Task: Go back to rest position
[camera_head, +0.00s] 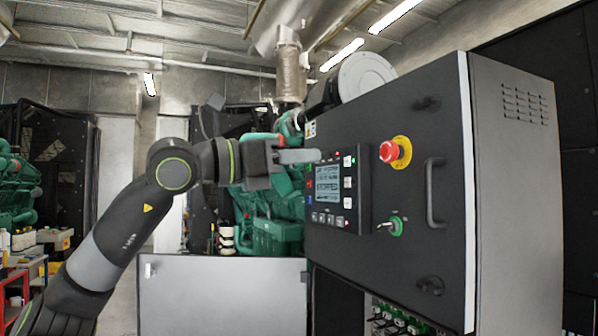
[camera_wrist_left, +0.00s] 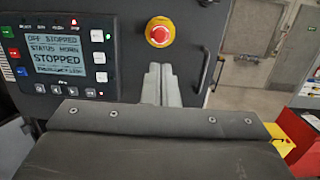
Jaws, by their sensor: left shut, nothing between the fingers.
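My left gripper (camera_head: 312,156) is raised in front of the dark control cabinet (camera_head: 415,225), with its fingertips by the top of the control panel (camera_head: 337,190). Its fingers are together and hold nothing. The screen reads STOPPED. My right gripper is in neither view.
A grey panel (camera_head: 222,297) stands below my arm. A green engine (camera_head: 268,220) is behind.

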